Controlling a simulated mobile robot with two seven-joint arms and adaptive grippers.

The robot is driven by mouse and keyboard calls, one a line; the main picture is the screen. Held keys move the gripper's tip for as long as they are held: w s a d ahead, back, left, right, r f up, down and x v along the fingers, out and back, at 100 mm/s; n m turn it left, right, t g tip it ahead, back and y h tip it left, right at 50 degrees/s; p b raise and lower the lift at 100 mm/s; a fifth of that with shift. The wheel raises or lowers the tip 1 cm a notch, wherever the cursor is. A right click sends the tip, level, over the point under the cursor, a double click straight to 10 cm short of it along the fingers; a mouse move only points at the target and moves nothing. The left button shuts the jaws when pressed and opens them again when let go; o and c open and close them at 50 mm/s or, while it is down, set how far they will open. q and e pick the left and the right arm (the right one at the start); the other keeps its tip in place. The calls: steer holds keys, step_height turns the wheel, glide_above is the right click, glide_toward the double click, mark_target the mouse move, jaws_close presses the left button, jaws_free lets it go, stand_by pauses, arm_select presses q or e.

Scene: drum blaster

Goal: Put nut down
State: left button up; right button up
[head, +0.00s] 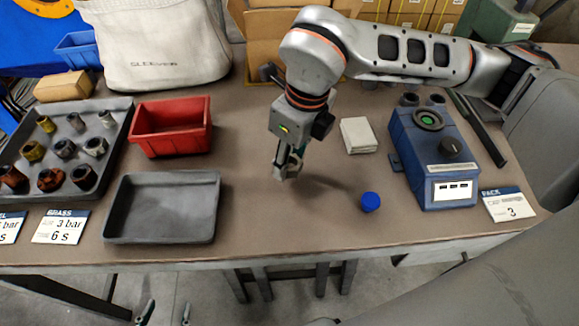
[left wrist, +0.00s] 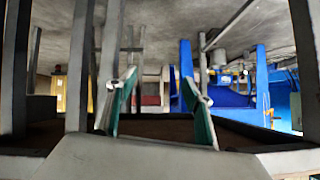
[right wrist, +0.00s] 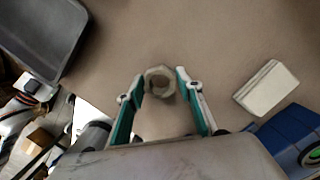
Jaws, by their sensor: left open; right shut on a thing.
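The nut (right wrist: 159,80), a dull metal hexagonal one with a hole, sits between the fingertips of my right gripper (right wrist: 159,88) in the right wrist view. The gripper is shut on it. In the head view my right gripper (head: 288,172) points down, low over the bare table middle; the nut is hard to make out there, and I cannot tell whether it touches the table. My left gripper (head: 165,313) is open and empty beyond the table's front edge, and its spread fingers show in the left wrist view (left wrist: 158,105).
A grey tray (head: 113,237) and a red bin (head: 171,149) stand left. A rack tray (head: 122,116) holds several fittings. To the right are a blue cap (head: 370,202), a pale pad (head: 358,136) and a blue device (head: 431,160). Brown table (head: 262,215) is clear around the right gripper.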

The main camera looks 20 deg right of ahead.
mark_target(290, 170)
step_height(290, 170, down, 3)
steer(key=shift+f+b, duration=0.1)
steer(key=shift+b, duration=0.2)
steer(key=shift+f, duration=0.15)
steer(key=o, duration=1.3)
steer(key=shift+c, duration=0.2)
